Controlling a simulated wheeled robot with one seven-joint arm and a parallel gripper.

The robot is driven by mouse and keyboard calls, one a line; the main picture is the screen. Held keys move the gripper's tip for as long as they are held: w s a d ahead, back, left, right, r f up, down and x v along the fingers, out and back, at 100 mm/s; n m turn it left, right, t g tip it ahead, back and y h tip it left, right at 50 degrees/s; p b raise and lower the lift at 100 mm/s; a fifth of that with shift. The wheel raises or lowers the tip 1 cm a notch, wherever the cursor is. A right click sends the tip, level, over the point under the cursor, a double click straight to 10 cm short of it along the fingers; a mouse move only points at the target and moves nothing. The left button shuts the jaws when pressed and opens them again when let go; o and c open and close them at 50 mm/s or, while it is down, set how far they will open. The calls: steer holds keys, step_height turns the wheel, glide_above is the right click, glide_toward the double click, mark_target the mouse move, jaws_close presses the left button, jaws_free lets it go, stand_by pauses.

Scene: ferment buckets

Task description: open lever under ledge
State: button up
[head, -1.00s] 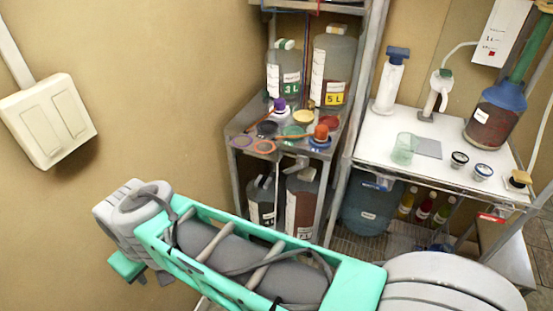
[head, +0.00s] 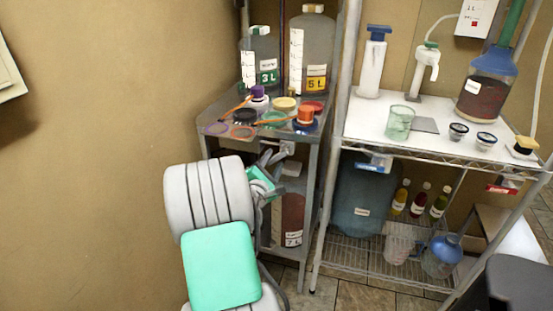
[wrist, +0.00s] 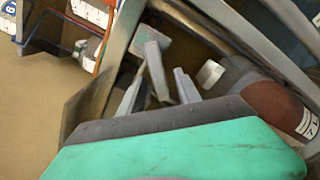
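A small pale box under the ledge of the narrow metal stand shows in the head view (head: 287,147). In the wrist view a pale lever (wrist: 155,68) hangs below what looks like its grey plate (wrist: 181,46). My gripper (head: 276,166) is just below the ledge (head: 228,130), near the box. In the wrist view my gripper (wrist: 159,90) has its two fingers apart, with the lever in the gap between them. I cannot tell whether a finger touches it. In the head view my arm and gripper hide part of the stand's lower space.
A jug of dark red liquid marked 7 L (head: 292,220) stands under the ledge; its white cap (wrist: 210,73) is close to the right finger. A wire rack (head: 430,145) stands to the right. Bare wall is on the left.

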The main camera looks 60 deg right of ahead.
mark_target(275, 159)
steer(key=d, duration=0.4)
steer(key=shift+w+d, duration=0.25)
steer(key=shift+w, duration=0.15)
steer(key=shift+c, duration=0.4)
jaws_close()
stand_by(0.6)
